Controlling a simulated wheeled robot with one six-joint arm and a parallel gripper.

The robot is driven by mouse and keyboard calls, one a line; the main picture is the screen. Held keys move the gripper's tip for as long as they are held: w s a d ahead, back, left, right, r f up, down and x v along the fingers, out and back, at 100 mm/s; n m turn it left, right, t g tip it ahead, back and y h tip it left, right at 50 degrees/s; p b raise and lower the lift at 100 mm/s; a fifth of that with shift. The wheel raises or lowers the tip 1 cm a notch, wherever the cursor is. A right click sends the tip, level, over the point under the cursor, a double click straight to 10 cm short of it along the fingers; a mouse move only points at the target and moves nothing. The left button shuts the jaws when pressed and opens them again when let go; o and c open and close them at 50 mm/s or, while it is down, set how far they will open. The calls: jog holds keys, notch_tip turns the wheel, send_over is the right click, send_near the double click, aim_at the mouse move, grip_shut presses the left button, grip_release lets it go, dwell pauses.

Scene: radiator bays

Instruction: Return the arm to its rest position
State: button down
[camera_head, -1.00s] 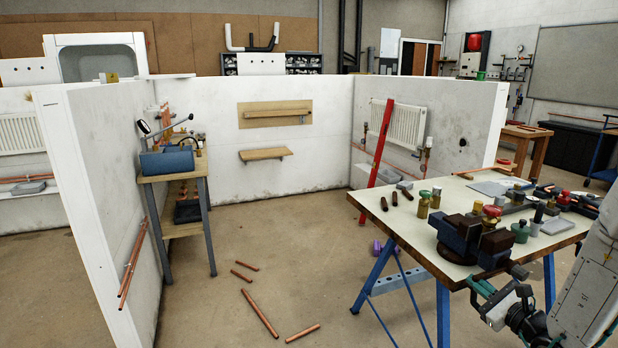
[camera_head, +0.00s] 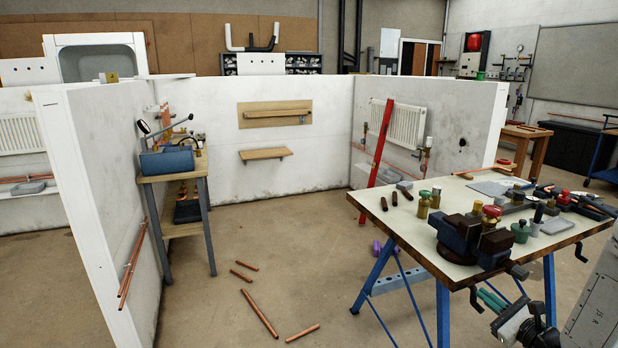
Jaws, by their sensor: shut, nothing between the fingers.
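My gripper (camera_head: 485,295) shows at the lower right of the head view, with its teal fingers shut and nothing between them. It hangs in front of the workbench (camera_head: 448,215), below the bench's near edge, close to a dark handle of the bench vise (camera_head: 472,236). Whether the fingers touch the handle or are apart from it, I cannot tell. A white link of my arm runs off the frame's right edge. The rest of the arm is out of view.
The bench holds valves, tools and the vise, and stands on blue trestle legs (camera_head: 443,312). Several copper pipes (camera_head: 261,313) lie on the floor. A red level (camera_head: 377,155) leans near the radiator (camera_head: 406,126). The floor left of the bench is mostly clear.

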jog(key=v, duration=0.5)
jog(key=s+a+r+n+g+y, duration=0.4)
jog(key=s+a+n+g, duration=0.2)
jog(key=a+g, duration=0.15)
jog(key=s+a+r+n+g+y, duration=0.35)
jog(key=s+a+n+g, duration=0.3)
jog(key=a, duration=0.25)
jog(key=s+a+r+n+g+h, duration=0.1)
jog(key=s+a+r+n+h, duration=0.2)
jog(key=s+r+n+h, duration=1)
jog(key=shift+s+r+n+g+h, duration=0.35)
jog(key=shift+s+r+n, duration=0.1)
jog(key=shift+s+r, duration=0.3)
